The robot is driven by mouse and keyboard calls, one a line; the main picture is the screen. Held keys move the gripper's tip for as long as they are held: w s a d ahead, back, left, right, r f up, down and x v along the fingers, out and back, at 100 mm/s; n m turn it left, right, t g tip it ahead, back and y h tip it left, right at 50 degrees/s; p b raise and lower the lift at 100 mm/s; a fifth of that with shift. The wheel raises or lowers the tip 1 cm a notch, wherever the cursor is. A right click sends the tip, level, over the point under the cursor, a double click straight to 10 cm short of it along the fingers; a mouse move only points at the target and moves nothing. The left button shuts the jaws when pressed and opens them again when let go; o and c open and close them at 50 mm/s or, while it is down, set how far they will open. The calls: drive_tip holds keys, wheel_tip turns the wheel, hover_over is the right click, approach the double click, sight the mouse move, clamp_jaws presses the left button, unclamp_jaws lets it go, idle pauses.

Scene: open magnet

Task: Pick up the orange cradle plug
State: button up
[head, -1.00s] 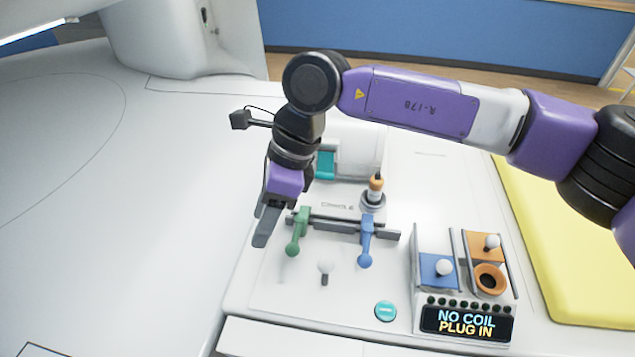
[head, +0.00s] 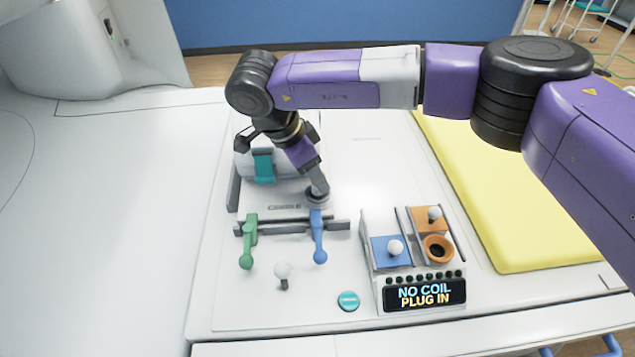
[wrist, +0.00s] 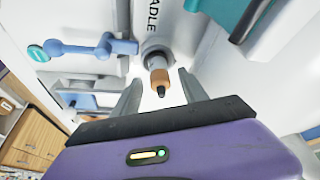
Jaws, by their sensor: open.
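The orange cradle plug (wrist: 159,78) shows in the wrist view, with an orange band and a dark tip, standing in a round grey socket (wrist: 154,50). My gripper (wrist: 160,82) is open, with one finger to each side of the plug. I cannot tell whether either finger touches it. In the head view my gripper (head: 318,184) is over the socket (head: 315,197), and it hides the plug itself.
A green lever (head: 248,243) and a blue lever (head: 318,238) stand in front of the socket. A box with blue and orange bays (head: 391,252) and a display (head: 425,294) reading "NO COIL PLUG IN" is to the right. A yellow pad (head: 500,220) lies beyond it.

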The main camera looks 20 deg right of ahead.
drive_tip(key=shift+x, duration=1.55)
drive_tip(key=shift+a, duration=0.15)
clamp_jaws()
wheel_tip(320, 180, up, 20)
drive_tip(key=b, duration=0.2)
